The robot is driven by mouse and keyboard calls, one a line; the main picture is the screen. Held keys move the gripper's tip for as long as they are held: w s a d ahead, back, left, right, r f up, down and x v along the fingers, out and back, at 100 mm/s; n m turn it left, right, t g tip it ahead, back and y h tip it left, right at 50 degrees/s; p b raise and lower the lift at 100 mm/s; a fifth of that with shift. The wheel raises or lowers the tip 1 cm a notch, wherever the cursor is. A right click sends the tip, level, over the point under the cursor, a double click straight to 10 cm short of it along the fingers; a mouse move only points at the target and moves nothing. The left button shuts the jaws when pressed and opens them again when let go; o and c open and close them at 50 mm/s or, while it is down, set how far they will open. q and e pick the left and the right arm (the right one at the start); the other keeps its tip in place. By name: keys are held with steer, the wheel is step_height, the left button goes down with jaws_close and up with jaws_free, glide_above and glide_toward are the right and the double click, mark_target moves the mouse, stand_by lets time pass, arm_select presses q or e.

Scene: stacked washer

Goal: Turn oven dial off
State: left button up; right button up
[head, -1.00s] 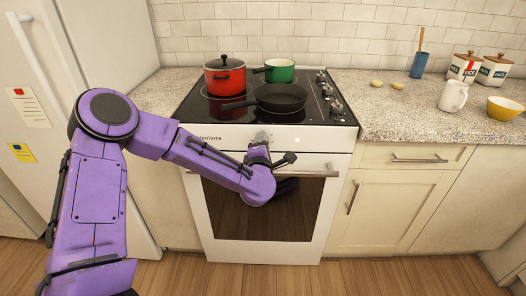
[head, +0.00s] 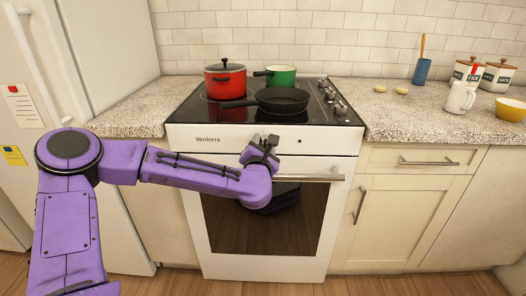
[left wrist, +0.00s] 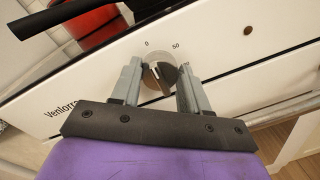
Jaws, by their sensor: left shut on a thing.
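The oven dial (left wrist: 160,76) is a round silver knob on the white front panel, with the marks 0 and 50 readable around it. In the left wrist view my left gripper (left wrist: 162,80) has a finger on each side of the dial and is shut on it. The dial's ridge tilts and does not point straight at the 0. In the head view my left gripper (head: 265,142) is at the oven's (head: 222,140) front panel, right of the Venlorra label, and it hides the dial. My right gripper is not in view.
The oven handle (head: 322,178) runs just below the panel. A red pot (head: 225,80), a green pot (head: 281,76) and a black pan (head: 282,100) stand on the cooktop, with several knobs (head: 334,97) at its right. The floor in front shows clear.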

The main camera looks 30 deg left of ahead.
arm_select(q)
steer(key=shift+f, duration=0.1)
stand_by(0.4)
steer(key=o, duration=1.1)
steer(key=shift+c, duration=0.2)
steer(key=v, duration=1)
steer(key=shift+s, duration=0.3)
steer(key=shift+d, duration=0.1)
